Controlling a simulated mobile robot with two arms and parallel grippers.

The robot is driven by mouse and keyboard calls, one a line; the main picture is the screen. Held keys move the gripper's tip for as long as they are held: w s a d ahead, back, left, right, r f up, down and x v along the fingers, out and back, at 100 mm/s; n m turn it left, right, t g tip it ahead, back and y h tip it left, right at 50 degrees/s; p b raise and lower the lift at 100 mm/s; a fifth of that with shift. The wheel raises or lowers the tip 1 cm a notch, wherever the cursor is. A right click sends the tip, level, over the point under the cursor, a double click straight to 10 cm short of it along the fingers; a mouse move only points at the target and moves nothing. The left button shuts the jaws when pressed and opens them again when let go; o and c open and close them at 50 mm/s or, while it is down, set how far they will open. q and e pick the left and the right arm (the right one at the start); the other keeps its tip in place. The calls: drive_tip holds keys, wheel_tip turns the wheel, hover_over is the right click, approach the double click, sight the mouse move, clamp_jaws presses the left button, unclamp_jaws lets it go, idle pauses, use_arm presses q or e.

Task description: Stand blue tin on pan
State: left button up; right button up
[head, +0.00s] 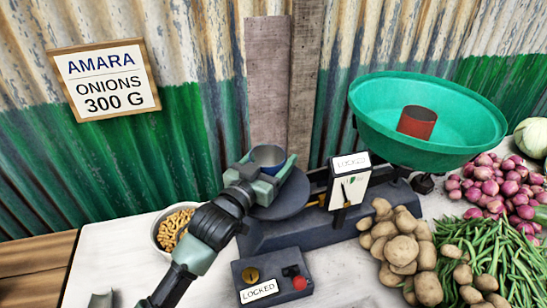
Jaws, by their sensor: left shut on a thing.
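The blue tin (268,154) is upright between the fingers of my left gripper (266,172), which is shut on it. The gripper hides most of the tin's lower part. The tin is over the dark flat pan (292,200) on the left side of the balance scale. I cannot tell whether its base touches the pan. The scale's green bowl (375,118) on the right holds a red-brown tin (416,122).
A bowl of peanuts (172,229) stands left of the scale. A box marked LOCKED (271,275) is in front. Potatoes (402,250), green beans (490,255) and onions (495,183) crowd the right. A sign (104,80) reads onions 300 G.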

use_arm(q)
drive_tip(key=o, duration=1.4)
drive_tip(key=shift+f, duration=0.1)
drive_tip(key=shift+r, duration=0.2)
drive_tip(key=shift+s+a+f, duration=0.1)
drive_tip(key=shift+s+a, duration=0.05)
drive_tip(key=shift+s, duration=0.1)
drive_tip(key=v, duration=1.1)
drive_tip(key=shift+s+a+b, duration=0.1)
drive_tip(key=shift+s+b, duration=0.1)
drive_tip(key=shift+b, duration=0.2)
